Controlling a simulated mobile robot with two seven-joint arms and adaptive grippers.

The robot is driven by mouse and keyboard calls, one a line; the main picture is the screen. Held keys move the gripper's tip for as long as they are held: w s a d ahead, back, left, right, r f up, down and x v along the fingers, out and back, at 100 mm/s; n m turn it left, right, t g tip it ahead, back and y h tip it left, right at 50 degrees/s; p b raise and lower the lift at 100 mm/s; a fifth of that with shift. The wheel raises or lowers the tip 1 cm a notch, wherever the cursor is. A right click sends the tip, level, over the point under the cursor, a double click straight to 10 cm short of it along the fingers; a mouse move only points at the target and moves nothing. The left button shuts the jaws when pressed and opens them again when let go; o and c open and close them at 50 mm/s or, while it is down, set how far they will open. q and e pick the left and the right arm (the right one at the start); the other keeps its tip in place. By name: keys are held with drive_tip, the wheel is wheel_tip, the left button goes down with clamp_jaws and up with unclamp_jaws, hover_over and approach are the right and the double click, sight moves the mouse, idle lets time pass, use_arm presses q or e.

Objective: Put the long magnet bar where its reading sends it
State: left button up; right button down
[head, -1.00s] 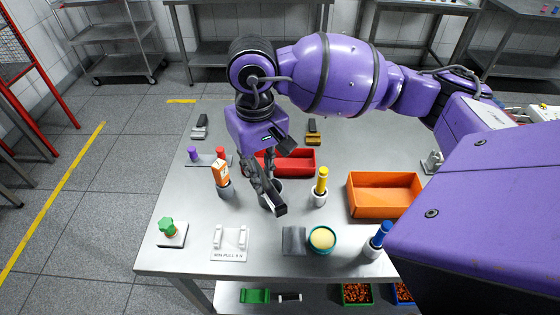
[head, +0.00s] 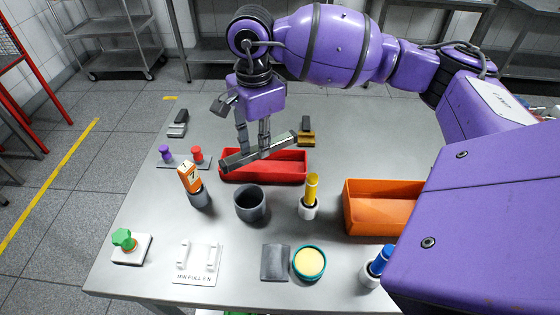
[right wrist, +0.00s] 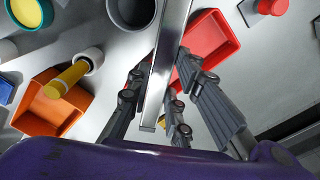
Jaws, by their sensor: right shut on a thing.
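My right gripper (head: 252,150) is shut on the long magnet bar (head: 235,160), a grey metal bar held slantwise. In the head view it hangs over the left and back part of the red tray (head: 285,170), seemingly above it. In the right wrist view the bar (right wrist: 163,70) runs between the fingers (right wrist: 152,105), with the red tray (right wrist: 212,45) beyond it. The orange meter (head: 188,177) stands tilted in a dark holder at left; its small display is not clearly readable. A white plate with two posts (head: 198,275) carries a pull label. My left gripper is not in view.
A dark grey cup (head: 251,205) stands in front of the red tray. A yellow-handled tool (head: 311,190) and an orange bin (head: 380,215) are to its right. A green knob (head: 124,239), a teal dish (head: 309,263) and a blue-handled tool (head: 381,260) line the front.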

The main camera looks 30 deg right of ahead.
drive_tip(key=w+d+m+b, duration=0.2)
drive_tip(key=w+d+m, duration=0.15)
drive_tip(key=m, duration=0.35)
approach(264, 169)
wheel_tip(264, 169, down, 6)
drive_tip(key=shift+w+r+p, duration=0.15)
drive_tip(key=shift+r+p, duration=0.05)
drive_tip(key=shift+p, duration=0.1)
drive_tip(key=shift+f, duration=0.25)
drive_tip(key=c, duration=1.9)
unclamp_jaws()
drive_tip(key=shift+o, duration=0.2)
wheel_tip(264, 169, up, 12)
drive_tip(key=shift+r, duration=0.25)
